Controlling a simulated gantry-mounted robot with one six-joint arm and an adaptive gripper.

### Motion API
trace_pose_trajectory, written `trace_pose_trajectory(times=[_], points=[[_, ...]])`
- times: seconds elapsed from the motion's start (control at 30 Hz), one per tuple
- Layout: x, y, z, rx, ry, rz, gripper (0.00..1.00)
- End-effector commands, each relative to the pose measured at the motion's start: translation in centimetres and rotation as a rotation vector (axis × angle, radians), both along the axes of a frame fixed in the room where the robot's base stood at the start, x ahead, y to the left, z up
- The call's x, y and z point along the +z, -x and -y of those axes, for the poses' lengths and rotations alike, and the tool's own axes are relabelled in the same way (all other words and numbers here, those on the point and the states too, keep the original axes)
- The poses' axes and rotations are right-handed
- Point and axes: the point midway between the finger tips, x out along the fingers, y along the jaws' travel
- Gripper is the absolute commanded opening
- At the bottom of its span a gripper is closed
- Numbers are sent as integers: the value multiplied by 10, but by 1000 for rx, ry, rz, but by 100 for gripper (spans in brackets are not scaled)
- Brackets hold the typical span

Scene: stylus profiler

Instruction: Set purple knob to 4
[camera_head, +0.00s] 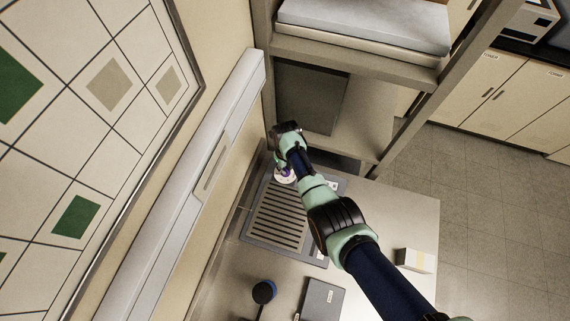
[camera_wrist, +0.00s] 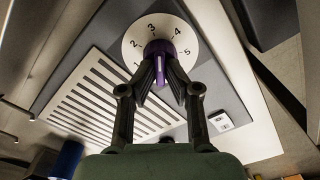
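The purple knob (camera_wrist: 158,48) sits at the middle of a round white dial (camera_wrist: 133,45) marked 1 to 5 in the wrist view. The 3 is near the top, the 4 at upper right and the 5 at right. My gripper (camera_wrist: 162,72) has its two fingers drawn together on either side of the knob's raised grip, apparently touching it. The fingers cover the knob's lower part, and I cannot tell which number it points to. In the head view my gripper (camera_head: 284,165) is over the dial, and only a bit of purple shows.
The dial is on a grey panel with a slatted vent (camera_head: 280,215), on a counter against the wall. A shelf unit (camera_head: 360,45) rises behind the panel.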

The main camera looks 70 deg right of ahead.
Motion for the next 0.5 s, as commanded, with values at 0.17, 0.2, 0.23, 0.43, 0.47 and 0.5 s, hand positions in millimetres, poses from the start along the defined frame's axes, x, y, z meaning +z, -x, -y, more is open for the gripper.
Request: trace_pose_trajectory(times=[0.17,0.2,0.23,0.43,0.47,0.5], points=[[-2,1,-2,16,-5,-4,25],[-2,1,-2,53,-5,-4,25],[-2,2,-2,97,-5,-4,25],[-1,2,-1,423,-5,-3,25],[-1,2,-1,447,-5,-3,25],[-1,2,-1,466,-5,-3,25]])
